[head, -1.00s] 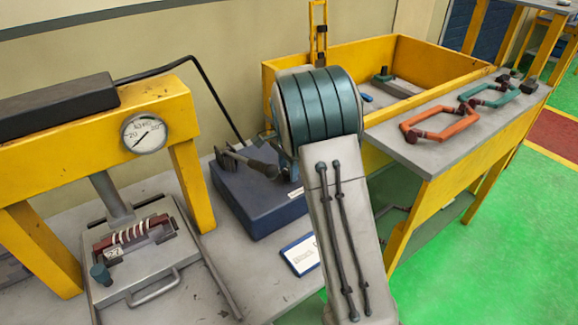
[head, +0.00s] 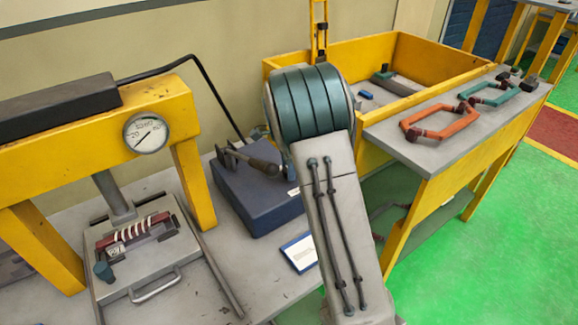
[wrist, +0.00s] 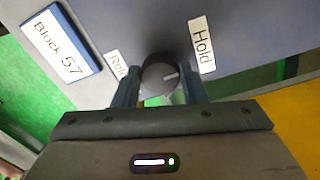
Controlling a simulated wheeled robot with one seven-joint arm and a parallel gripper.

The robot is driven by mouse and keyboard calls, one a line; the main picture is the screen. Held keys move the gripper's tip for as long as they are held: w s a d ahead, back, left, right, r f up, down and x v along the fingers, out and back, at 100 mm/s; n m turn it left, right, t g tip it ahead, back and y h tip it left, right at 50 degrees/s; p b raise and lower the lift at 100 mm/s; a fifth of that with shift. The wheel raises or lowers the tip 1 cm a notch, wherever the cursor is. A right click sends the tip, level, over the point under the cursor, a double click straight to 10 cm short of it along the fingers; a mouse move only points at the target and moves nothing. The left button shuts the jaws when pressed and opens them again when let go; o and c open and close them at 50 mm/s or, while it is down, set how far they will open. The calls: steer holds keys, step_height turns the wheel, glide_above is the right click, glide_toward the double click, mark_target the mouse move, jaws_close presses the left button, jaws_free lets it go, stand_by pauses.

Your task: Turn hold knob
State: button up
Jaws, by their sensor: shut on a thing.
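The dark round knob (wrist: 155,76) shows in the wrist view on the edge of a blue-grey panel. A second label, partly hidden and starting "Rele" (wrist: 116,66), is to the knob's left. My gripper (wrist: 159,70) is shut on the knob, with one finger on each side. In the head view my arm hides the gripper and the knob.

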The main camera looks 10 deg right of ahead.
steer(key=o, duration=1)
steer(key=shift+w, duration=0.1)
steer(key=shift+c, duration=0.2)
step_height(320, 180, up, 14)
steer(key=shift+b, duration=0.3)
steer(key=s+d+r+n+t, duration=0.15)
steer(key=s+n, duration=0.65)
steer(key=s, duration=0.9)
steer(key=s+f+n, duration=0.2)
steer(key=s+n, duration=0.2)
steer(key=s, duration=0.3)
steer(key=s+a+f+n+t, duration=0.1)
steer(key=s+n, duration=0.3)
steer(key=s, duration=0.4)
steer(key=shift+f+n, duration=0.3)
steer(key=shift+f, duration=0.55)
